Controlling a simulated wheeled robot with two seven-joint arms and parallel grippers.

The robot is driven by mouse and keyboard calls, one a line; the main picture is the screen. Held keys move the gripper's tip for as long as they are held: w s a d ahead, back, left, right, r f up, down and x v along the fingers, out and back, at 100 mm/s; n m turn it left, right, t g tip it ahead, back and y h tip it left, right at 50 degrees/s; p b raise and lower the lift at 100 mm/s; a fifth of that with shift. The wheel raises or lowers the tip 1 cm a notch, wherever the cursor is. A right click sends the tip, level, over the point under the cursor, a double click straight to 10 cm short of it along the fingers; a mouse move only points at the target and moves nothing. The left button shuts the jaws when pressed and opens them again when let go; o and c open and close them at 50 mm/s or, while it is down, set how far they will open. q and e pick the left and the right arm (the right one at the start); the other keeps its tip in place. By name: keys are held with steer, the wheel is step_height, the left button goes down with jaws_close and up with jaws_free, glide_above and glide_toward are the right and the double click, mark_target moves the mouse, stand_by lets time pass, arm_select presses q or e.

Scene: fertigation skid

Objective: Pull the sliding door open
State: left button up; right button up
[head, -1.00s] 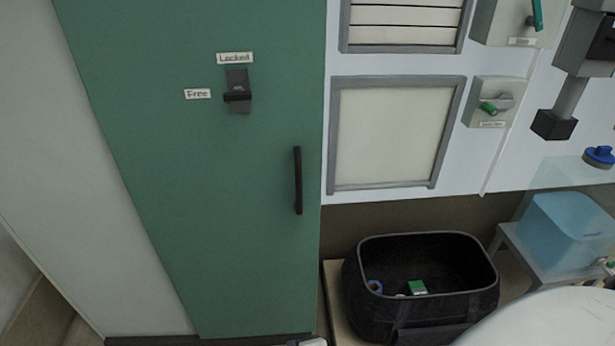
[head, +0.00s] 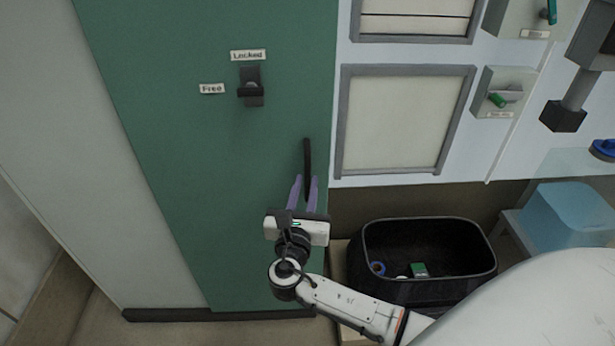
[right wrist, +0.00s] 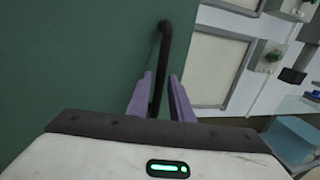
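The green sliding door (head: 190,160) fills the left and middle of the head view. It has a black vertical bar handle (head: 307,158) near its right edge. A dark latch (head: 251,88) sits higher up, between the labels "Locked" (head: 248,55) above and "Free" (head: 212,88) to its left. My right gripper (head: 306,182) is at the lower part of the handle, its purple fingers apart. In the right wrist view the handle (right wrist: 165,45) runs down between the two open fingers (right wrist: 161,80), with gaps showing. The handle's lower end is hidden. My left gripper is not in view.
A black bin (head: 430,285) with small items stands right of the door. A framed panel (head: 405,120) and a small switch box (head: 503,92) are on the wall above. A blue tub (head: 565,215) stands on a stand at the right.

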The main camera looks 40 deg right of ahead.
mark_target(306, 180)
steer(key=shift+x, duration=1.5)
jaws_close()
steer(key=shift+w, duration=0.1)
